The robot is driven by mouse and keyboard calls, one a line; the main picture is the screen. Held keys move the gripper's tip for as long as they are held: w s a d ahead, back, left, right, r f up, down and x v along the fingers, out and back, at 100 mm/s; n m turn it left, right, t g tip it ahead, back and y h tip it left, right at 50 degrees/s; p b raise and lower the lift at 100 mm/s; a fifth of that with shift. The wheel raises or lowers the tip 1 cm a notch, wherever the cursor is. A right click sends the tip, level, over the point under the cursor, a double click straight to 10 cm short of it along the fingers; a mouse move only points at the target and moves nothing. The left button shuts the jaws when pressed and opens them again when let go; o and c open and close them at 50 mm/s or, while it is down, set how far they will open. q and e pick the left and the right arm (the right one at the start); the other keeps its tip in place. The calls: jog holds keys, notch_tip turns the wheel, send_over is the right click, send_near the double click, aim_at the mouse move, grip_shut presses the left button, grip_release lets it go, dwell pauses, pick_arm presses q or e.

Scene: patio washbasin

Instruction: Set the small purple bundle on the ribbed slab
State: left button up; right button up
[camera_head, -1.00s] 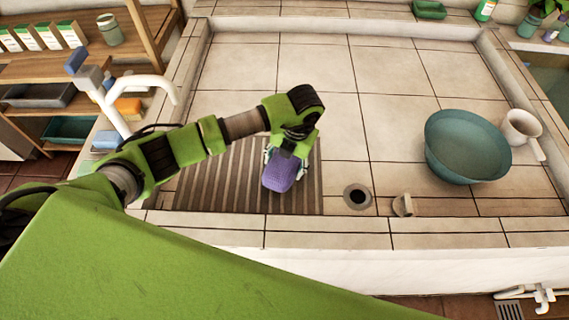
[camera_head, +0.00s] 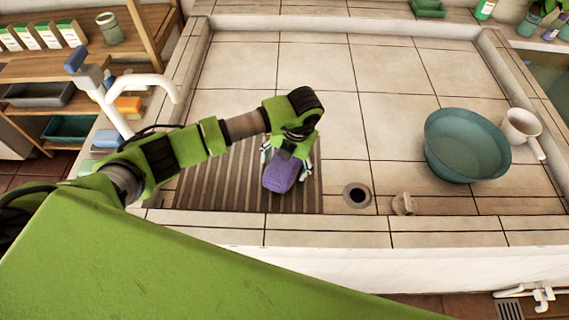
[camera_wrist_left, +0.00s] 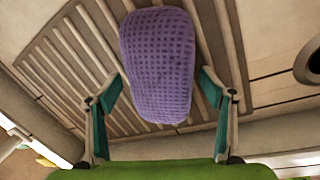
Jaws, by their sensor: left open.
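The small purple bundle (camera_head: 281,175) lies on the ribbed slab (camera_head: 215,185), near the slab's right side. In the left wrist view the bundle (camera_wrist_left: 158,62) shows a waffle-like weave, with the slab's grooves (camera_wrist_left: 75,50) behind it. My left gripper (camera_head: 286,158) is over the bundle, pointing down. In the left wrist view its fingers (camera_wrist_left: 158,100) stand apart on either side of the bundle, with a gap visible on each side. It is open. My right gripper does not show in either view.
A drain hole (camera_head: 357,195) and a small beige stopper-like piece (camera_head: 402,204) lie right of the slab. A teal basin (camera_head: 467,146) and a white mug-like pot (camera_head: 521,128) stand farther right. A white faucet (camera_head: 140,85) rises at the left. The middle tiles are clear.

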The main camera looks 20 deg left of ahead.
aim_at(291, 166)
pick_arm(q)
jog(key=r, duration=0.3)
jog(key=d+r+b, duration=0.1)
jog(key=r, duration=0.3)
jog(key=d+r+b, duration=0.1)
jog(key=r, duration=0.2)
jog(key=shift+r, duration=0.35)
jog(key=shift+s+r, duration=0.1)
jog(key=shift+r, duration=0.4)
